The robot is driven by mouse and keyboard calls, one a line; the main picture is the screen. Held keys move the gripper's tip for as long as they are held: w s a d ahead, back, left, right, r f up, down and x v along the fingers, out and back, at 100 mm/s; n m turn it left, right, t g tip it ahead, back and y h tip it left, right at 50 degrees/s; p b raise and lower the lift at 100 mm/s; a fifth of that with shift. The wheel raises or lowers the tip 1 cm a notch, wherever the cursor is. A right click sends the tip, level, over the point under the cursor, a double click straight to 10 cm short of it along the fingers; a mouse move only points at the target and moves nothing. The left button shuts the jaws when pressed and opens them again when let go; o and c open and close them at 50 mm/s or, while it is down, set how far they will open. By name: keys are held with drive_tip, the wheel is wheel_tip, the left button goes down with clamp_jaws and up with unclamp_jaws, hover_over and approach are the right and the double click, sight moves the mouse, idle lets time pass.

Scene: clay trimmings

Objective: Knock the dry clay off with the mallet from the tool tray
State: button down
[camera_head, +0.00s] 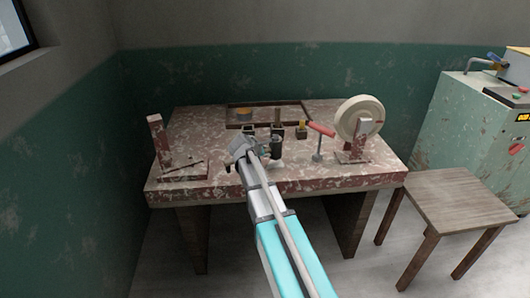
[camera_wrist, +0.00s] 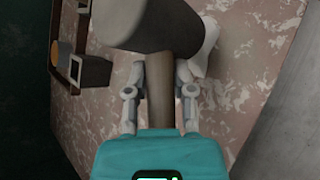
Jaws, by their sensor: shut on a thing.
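My gripper (camera_head: 262,151) is over the front middle of the mottled red and white workbench (camera_head: 225,180). In the wrist view, my gripper (camera_wrist: 160,88) is shut on the brown wooden handle of the mallet (camera_wrist: 160,100), one finger on each side. The mallet's large dark grey cylindrical head fills the top of that view, beyond the fingertips. In the head view the mallet is small and partly hidden by my arm. A pale thing (camera_wrist: 206,48) shows just right of the mallet head; I cannot tell whether it is the dry clay.
A shallow dark tray (camera_head: 292,104) at the back of the bench holds an orange thing (camera_head: 243,112). A pale wheel on a stand (camera_head: 361,118) and a red-topped tool (camera_head: 320,130) stand right. An upright red post (camera_head: 158,140) stands left. A wooden stool (camera_head: 455,198) is beside the bench.

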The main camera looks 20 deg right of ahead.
drive_tip(key=shift+f, duration=0.1)
wheel_tip(320, 180, down, 3)
drive_tip(key=b, duration=0.3)
drive_tip(key=shift+f+b, duration=0.2)
drive_tip(key=shift+b, duration=0.15)
drive_tip(key=shift+f+b, duration=0.65)
idle(3.3)
drive_tip(key=shift+r, duration=0.1)
wheel_tip(320, 180, up, 6)
drive_tip(key=p, duration=0.6)
idle(0.6)
